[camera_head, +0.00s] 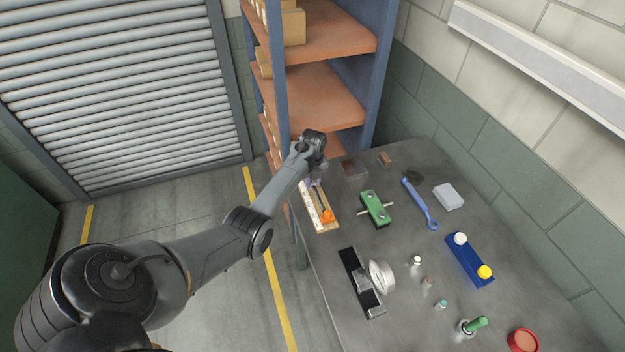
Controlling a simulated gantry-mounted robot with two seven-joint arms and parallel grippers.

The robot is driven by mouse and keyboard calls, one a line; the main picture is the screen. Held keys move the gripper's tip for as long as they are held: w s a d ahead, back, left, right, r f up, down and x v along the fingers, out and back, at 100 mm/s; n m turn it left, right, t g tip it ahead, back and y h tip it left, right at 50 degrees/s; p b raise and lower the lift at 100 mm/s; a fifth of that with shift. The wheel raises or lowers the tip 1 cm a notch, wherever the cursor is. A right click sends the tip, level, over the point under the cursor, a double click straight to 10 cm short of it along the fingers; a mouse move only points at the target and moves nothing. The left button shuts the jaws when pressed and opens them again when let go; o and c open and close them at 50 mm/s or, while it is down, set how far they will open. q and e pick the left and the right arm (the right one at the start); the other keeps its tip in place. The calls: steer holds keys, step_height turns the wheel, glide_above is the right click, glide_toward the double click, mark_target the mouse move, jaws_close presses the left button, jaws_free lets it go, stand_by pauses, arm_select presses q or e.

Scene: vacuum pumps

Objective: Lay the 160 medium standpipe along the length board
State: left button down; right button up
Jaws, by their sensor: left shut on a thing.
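My left gripper (315,180) is over the far end of the board, pointing down. It is shut on a small greyish thing, which seems to be the standpipe. The gripper and wrist hide most of it, so I cannot tell its size or whether it touches the board. My right gripper is not in view.
A blue-framed shelf (320,95) stands close behind my left gripper. A green block with a rod (375,208), a blue spanner (416,200), a round gauge (381,275) and a blue holder (468,262) are on the bench (400,325). Several small fittings stand near the front.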

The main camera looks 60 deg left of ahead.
arm_select(q)
steer(key=shift+f, duration=0.75)
steer(key=shift+f+b, duration=0.1)
steer(key=shift+b, duration=0.2)
steer(key=shift+f, duration=0.2)
steer(key=c, duration=0.8)
jaws_free()
step_height(320, 180, up, 11)
steer(key=shift+d+f+p, duration=0.1)
steer(key=shift+f+p, duration=0.05)
steer(key=shift+p, duration=0.25)
stand_by(0.3)
